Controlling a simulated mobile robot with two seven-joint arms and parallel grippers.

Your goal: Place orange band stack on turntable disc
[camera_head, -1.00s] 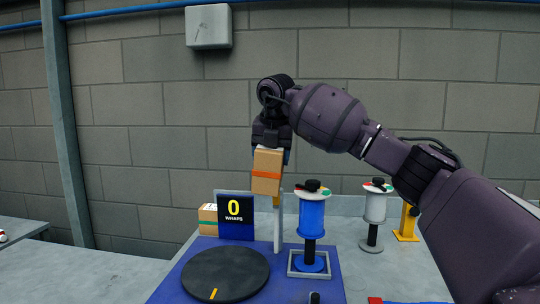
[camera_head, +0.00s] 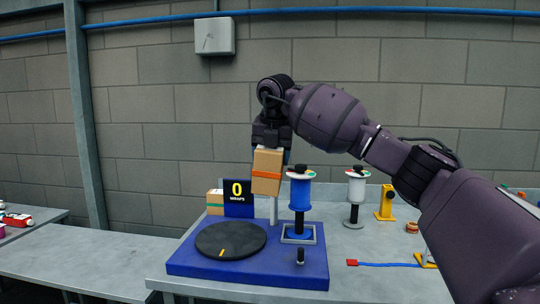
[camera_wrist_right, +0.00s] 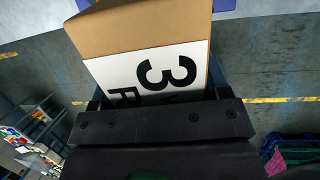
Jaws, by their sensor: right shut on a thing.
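The orange band stack (camera_head: 266,173) is a tan box with an orange band around its middle. My right gripper (camera_head: 270,138) is shut on its top end and holds it up in the air, slightly tilted. In the right wrist view the box (camera_wrist_right: 140,32) fills the jaws and shows a white label with a black "3". The turntable disc (camera_head: 230,239) is black with a yellow mark and lies flat and empty on a blue base (camera_head: 262,275). The held box is above and behind the disc's right side, apart from it. My left gripper is not in view.
A "0 WRAPS" sign (camera_head: 237,194) stands behind the disc, with another box (camera_head: 215,202) beside it. A blue film roll (camera_head: 301,196) and a white roll (camera_head: 355,188) stand to the right. A blue strap (camera_head: 388,265) lies at the front right.

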